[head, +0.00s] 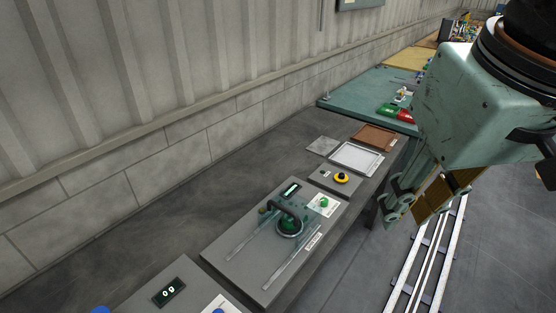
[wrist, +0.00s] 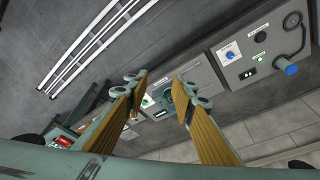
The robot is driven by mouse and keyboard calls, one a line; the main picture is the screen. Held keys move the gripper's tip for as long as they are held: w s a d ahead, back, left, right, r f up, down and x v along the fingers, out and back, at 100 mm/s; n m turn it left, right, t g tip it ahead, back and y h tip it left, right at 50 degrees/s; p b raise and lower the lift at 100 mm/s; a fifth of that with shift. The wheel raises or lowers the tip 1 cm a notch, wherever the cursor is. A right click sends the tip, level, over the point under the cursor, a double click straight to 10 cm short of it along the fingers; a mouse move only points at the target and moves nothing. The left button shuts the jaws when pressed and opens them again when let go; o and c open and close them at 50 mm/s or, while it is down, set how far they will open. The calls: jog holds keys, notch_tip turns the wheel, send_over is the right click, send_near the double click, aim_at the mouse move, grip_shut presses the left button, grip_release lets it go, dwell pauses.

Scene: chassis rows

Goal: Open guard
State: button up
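The guard panel (head: 265,258) is a grey box on the long bench, with two pale rails along its top. A dark arched handle (head: 288,212) stands over a round green-grey part between the rails. Whether a clear cover is there is hard to tell. A green knob (head: 324,202) on a white plate sits beside it. My gripper (head: 405,212) is up to the right of the panel, over the floor side, apart from it. In the wrist view, my gripper (wrist: 158,82) has its two fingers spread, with nothing held; the panel shows beyond them, partly hidden by the fingers.
A yellow button box (head: 341,178), a white tray (head: 357,158) and a brown tray (head: 375,138) stand farther along the bench. A panel with a display (head: 169,292) is nearest. A ribbed wall runs behind. White floor rails (head: 425,260) lie to the right.

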jog(key=w+a+n+g+p, duration=0.1)
jog(key=w+a+n+p, duration=0.15)
jog(key=w, duration=0.85)
jog(key=n+g+y+p, duration=0.1)
jog(key=n+g+p, duration=0.2)
jog(key=n, duration=0.1)
send_over(290, 212)
jog(key=s+d, duration=0.2)
jog(key=d, duration=0.2)
notch_tip(290, 212, down, 9)
jog(key=w+a+f+n, duration=0.1)
jog(key=w+a+f, duration=0.1)
jog(key=f, duration=0.3)
jog(key=w+a+f+n+g+p, duration=0.1)
jog(key=w+a+f, duration=0.1)
jog(key=w+f, duration=0.3)
jog(key=shift+w+a, duration=0.15)
jog(key=shift+a, duration=0.25)
jog(key=shift+f, duration=0.1)
jog(key=shift+s+a+f, duration=0.25)
jog(key=shift+s+f, duration=0.1)
jog(key=shift+f, duration=1.85)
jog(key=shift+s+a+f, duration=0.3)
jog(key=shift+s+f, duration=0.05)
jog(key=shift+f, duration=1.9)
jog(key=shift+s+a+f, duration=0.25)
jog(key=shift+s+f, duration=0.1)
jog(key=shift+f, duration=1.85)
jog(key=shift+c, duration=0.9)
grip_shut()
